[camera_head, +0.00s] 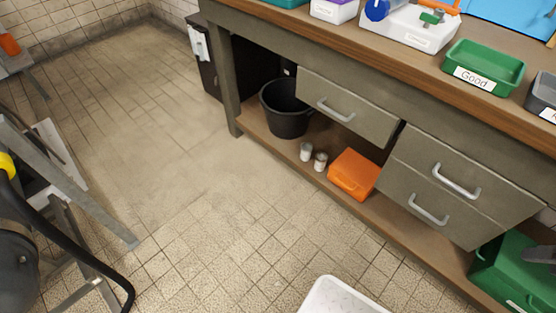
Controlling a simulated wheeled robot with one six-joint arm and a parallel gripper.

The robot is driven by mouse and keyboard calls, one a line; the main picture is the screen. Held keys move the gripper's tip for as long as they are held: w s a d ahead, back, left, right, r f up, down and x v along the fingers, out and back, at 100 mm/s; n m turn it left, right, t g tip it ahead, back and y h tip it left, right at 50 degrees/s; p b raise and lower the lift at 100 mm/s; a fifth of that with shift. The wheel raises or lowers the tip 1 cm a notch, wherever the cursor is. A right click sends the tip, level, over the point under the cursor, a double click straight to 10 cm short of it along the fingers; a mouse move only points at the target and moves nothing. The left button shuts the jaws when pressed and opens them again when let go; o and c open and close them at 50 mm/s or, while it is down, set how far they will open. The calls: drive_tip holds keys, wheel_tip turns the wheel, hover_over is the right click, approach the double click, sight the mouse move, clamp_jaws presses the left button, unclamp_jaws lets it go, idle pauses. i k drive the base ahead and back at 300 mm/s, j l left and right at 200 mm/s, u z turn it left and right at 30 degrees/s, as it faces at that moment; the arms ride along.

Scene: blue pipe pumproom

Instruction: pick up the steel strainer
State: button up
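I cannot make out a steel strainer anywhere in this view. Two small pale cylindrical items (320,162) stand on the workbench's lower shelf, too small to identify clearly. My gripper is not in view.
The workbench (228,82) has drawers and a lower shelf with a black bucket (286,112), an orange case (354,174) and a green case (510,268). On top are a green "Good" tray (484,68) and a white tray (408,27). A ladder-like frame (75,185) stands left. The middle floor is clear.

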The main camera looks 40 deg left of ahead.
sight(307, 148)
drive_tip(key=u, duration=1.1)
